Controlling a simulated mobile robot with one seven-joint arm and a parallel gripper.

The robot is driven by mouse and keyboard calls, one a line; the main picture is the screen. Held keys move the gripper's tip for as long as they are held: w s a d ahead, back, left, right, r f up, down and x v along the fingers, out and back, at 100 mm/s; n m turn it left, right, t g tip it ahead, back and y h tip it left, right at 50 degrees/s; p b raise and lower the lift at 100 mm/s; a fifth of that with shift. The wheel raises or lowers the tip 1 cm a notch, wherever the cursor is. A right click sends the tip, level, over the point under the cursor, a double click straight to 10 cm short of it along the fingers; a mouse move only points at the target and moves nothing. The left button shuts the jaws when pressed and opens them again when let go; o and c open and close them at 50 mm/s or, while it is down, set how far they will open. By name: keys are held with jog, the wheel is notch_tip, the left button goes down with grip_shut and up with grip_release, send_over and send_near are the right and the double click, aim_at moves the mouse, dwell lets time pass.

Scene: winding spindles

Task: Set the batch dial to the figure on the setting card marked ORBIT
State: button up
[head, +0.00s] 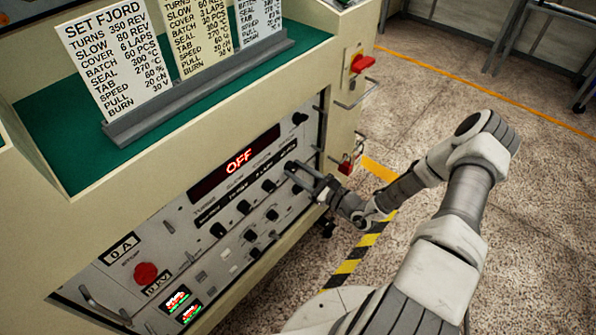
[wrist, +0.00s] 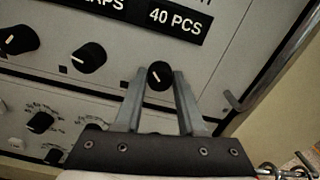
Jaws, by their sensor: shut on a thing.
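The panel knob (wrist: 159,75) under the label "40 PCS" (wrist: 176,20) is black with a white pointer line. My gripper (wrist: 160,84) has a finger on each side of this knob and is shut on it; in the head view my gripper (head: 303,178) is at the right part of the panel. The setting cards stand in a grey holder: the left card (head: 115,60) reads SET FJORD, with batch 60 PCS. The middle card (head: 200,40) and right card (head: 260,22) have their titles cut off by the frame. No ORBIT title is visible.
A red display (head: 238,161) reads OFF. Other black knobs (wrist: 89,58) lie close left of my gripper. A red stop button (head: 145,273) is at the panel's lower left. A red switch (head: 361,64) and metal handles are on the cabinet's right side. Floor at right is open.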

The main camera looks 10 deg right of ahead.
grip_shut()
jog(key=shift+r+m+p, duration=0.1)
jog(key=shift+m+p, duration=0.95)
jog(key=shift+m, duration=0.25)
jog(key=shift+m+p, duration=0.7)
jog(key=shift+m, duration=0.8)
jog(key=o, duration=0.9)
grip_release()
